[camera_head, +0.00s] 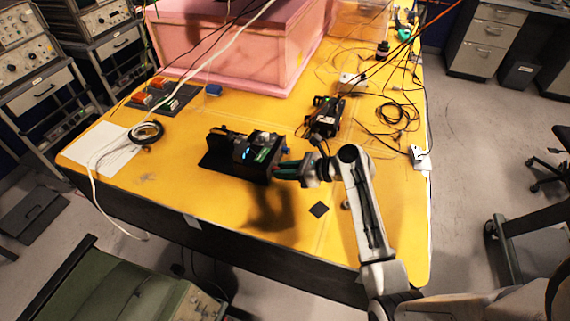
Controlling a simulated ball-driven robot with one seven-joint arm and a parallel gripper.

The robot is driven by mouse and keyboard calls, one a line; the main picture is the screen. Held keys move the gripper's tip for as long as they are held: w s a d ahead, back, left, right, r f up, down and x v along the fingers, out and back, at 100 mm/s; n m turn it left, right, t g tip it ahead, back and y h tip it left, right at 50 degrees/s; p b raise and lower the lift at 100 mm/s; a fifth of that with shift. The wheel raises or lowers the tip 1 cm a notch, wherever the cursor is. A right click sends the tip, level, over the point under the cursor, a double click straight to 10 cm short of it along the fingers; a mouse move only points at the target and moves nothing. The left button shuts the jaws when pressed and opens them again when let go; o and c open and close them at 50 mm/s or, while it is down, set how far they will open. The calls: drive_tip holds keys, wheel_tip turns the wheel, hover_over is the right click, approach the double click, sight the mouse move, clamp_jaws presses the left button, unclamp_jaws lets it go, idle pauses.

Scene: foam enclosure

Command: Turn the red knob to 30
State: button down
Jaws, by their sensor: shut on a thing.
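A black device (226,158) with a small lit blue display and a green part stands on the yellow table, left of the middle. My gripper (280,171) reaches in from the right and its fingertips meet the right side of the device. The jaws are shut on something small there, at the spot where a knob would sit. The red knob itself is hidden by the fingers, so its pointer and its number cannot be read. A small blue part shows just above the fingertips.
Another black box (324,117) with cables stands behind my gripper. A pink foam block (228,50) fills the table's back. Loose cables (398,115) lie at the right. White paper (100,147) lies at the left. The table's front is mostly clear.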

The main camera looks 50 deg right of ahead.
drive_tip(key=m+y, duration=0.2)
drive_tip(key=m, duration=0.1)
drive_tip(key=shift+d+f, duration=0.15)
drive_tip(key=shift+d+f+m+g+y, duration=0.1)
drive_tip(key=shift+f+m+g+y, duration=0.05)
drive_tip(key=shift+m+y, duration=0.65)
drive_tip(key=shift+f+m+g+y, duration=0.15)
drive_tip(key=shift+m+y, duration=0.35)
drive_tip(key=shift+m, duration=0.6)
drive_tip(key=c, duration=0.9)
unclamp_jaws()
drive_tip(key=shift+w+r, duration=0.1)
drive_tip(key=shift+d, duration=0.15)
drive_tip(key=b+v, duration=0.1)
drive_tip(key=v, duration=0.9)
drive_tip(key=shift+s+d+r, duration=0.1)
drive_tip(key=shift+s+d, duration=0.05)
drive_tip(key=shift+s, duration=0.15)
